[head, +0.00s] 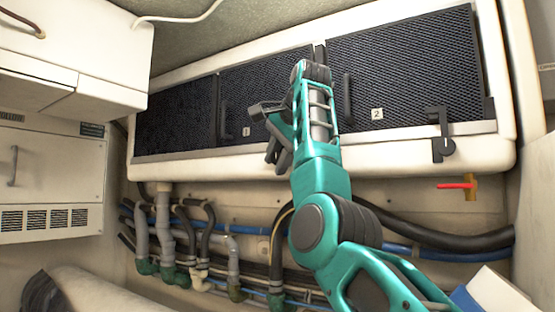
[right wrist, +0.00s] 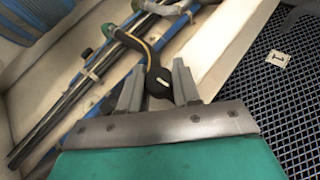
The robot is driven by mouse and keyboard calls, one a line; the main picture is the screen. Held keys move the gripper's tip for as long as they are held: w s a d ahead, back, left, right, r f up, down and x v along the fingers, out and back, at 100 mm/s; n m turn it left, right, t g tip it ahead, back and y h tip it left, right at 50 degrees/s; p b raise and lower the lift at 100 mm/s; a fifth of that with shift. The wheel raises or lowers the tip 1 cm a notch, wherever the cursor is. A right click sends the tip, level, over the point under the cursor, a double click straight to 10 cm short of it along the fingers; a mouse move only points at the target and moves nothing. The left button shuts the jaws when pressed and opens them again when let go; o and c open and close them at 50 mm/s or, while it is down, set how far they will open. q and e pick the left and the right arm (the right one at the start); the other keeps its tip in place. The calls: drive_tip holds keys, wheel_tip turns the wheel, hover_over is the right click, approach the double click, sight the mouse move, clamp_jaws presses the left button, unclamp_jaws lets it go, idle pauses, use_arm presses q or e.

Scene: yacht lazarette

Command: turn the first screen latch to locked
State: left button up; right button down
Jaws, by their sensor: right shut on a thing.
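The first screen (head: 262,84) is a dark mesh panel with a white tag 1 (head: 246,131). Its mesh and tag also show in the right wrist view (right wrist: 278,59). My right gripper (head: 277,157) is at the lower edge of this screen. In the right wrist view its two grey fingers (right wrist: 158,88) are shut on a dark latch (right wrist: 158,79) with a small white mark. In the head view the gripper and arm hide most of that latch, and I cannot tell its exact angle. My left gripper is not in view.
The second screen (head: 405,70), tagged 2, is at right with its own black latch (head: 441,146) below. A red-handled valve (head: 457,185) sits under it. Hoses and pipes (head: 232,255) run below the cream frame. White cabinets (head: 50,160) stand at left.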

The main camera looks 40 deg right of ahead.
drive_tip(key=c, duration=0.9)
unclamp_jaws()
drive_tip(key=shift+o, duration=0.2)
drive_tip(key=v, duration=1.3)
drive_tip(key=shift+b, duration=0.35)
drive_tip(key=shift+w, duration=0.1)
